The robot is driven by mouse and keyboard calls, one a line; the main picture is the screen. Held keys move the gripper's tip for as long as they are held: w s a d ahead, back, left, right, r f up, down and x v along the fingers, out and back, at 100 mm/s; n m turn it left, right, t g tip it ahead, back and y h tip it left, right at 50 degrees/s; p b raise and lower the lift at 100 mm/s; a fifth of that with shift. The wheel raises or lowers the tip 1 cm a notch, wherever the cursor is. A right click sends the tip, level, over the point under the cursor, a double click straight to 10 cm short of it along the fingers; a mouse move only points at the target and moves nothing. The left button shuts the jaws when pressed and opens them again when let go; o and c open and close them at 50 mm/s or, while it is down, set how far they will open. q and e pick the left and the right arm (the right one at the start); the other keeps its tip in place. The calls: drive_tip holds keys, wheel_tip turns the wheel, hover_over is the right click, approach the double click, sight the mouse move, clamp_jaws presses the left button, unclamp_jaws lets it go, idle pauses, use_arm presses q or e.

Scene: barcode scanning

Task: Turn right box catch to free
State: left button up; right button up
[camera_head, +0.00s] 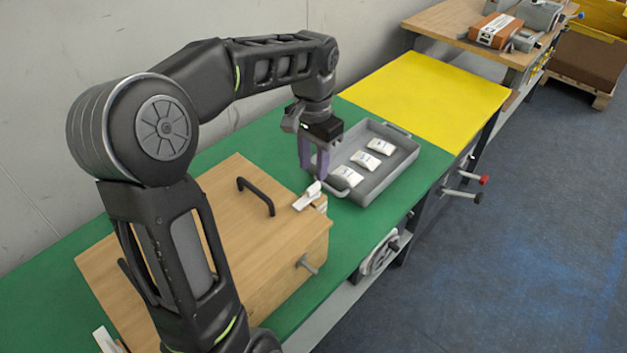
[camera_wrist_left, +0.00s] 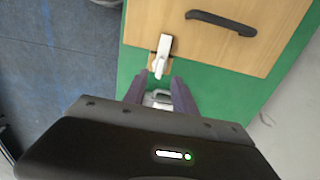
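The wooden box (camera_head: 225,215) has a lid with a black handle (camera_head: 256,196). Its right catch (camera_head: 307,196) is a white lever at the box's right end, lying across the lid edge onto a small wooden block. The catch also shows in the left wrist view (camera_wrist_left: 163,50), just ahead of the fingers. My left gripper (camera_head: 315,172) points down just beyond the catch, near the grey tray. In the left wrist view its two purple fingers (camera_wrist_left: 158,88) are apart with no object held between them; they look clear of the catch. My right gripper is out of view.
A grey tray (camera_head: 405,160) with several small white packets stands right beside the gripper. Another white catch (camera_head: 104,340) is at the box's near left end.

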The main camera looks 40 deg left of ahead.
sight(314, 186)
use_arm(q)
wheel_tip(314, 186, down, 6)
drive_tip(key=shift+r, duration=0.15)
drive_tip(key=shift+c, duration=0.5)
clamp_jaws()
